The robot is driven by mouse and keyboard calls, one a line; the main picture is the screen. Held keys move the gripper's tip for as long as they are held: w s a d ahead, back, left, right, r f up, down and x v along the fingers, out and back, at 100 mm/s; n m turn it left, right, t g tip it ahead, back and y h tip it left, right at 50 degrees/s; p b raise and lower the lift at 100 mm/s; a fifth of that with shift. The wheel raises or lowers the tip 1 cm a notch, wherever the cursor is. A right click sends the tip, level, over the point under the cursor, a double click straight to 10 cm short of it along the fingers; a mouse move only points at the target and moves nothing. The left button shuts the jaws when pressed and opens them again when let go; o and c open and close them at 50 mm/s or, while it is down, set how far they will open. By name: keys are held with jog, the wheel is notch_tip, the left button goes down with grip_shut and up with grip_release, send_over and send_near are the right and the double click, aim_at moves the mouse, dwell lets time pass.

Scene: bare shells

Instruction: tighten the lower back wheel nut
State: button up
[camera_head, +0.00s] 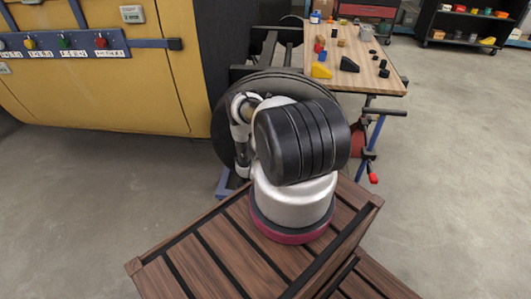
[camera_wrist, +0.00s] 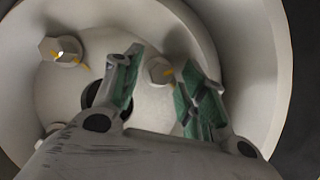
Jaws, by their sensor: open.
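In the wrist view, the pale wheel hub (camera_wrist: 85,20) fills most of the picture. My gripper (camera_wrist: 160,62) is open, with its two green-padded fingers on either side of one wheel nut (camera_wrist: 158,71). I cannot tell whether either pad touches that nut. A second hex nut (camera_wrist: 62,51) sits at upper left, with yellow marks beside it. Another nut (camera_wrist: 52,129) is partly hidden by my gripper at lower left. Which one is the lower back nut cannot be told. In the head view, the black-tyred wheel (camera_head: 222,132) stands behind my arm, which hides my gripper and the nuts.
A yellow cabinet (camera_head: 130,75) with a button panel (camera_head: 65,42) is at left. A wooden workbench (camera_head: 335,75) with small coloured blocks is behind the wheel at right. Shelving (camera_head: 450,28) stands at far right. The concrete floor (camera_head: 450,150) at right is clear.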

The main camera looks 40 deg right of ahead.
jog(key=shift+d, duration=0.1)
grip_shut()
dwell(0.4)
jog(key=m+t, duration=0.1)
jog(key=m, duration=0.1)
jog(key=m+t+y, duration=0.1)
jog(key=m+t, duration=0.1)
jog(key=m, duration=0.1)
jog(key=m+t+y, duration=0.1)
jog(key=m+t, duration=0.1)
jog(key=m, duration=0.1)
jog(key=shift+s+d+f, duration=0.25)
jog(key=shift+m, duration=0.4)
dwell(0.5)
grip_release()
jog(key=shift+r, duration=0.1)
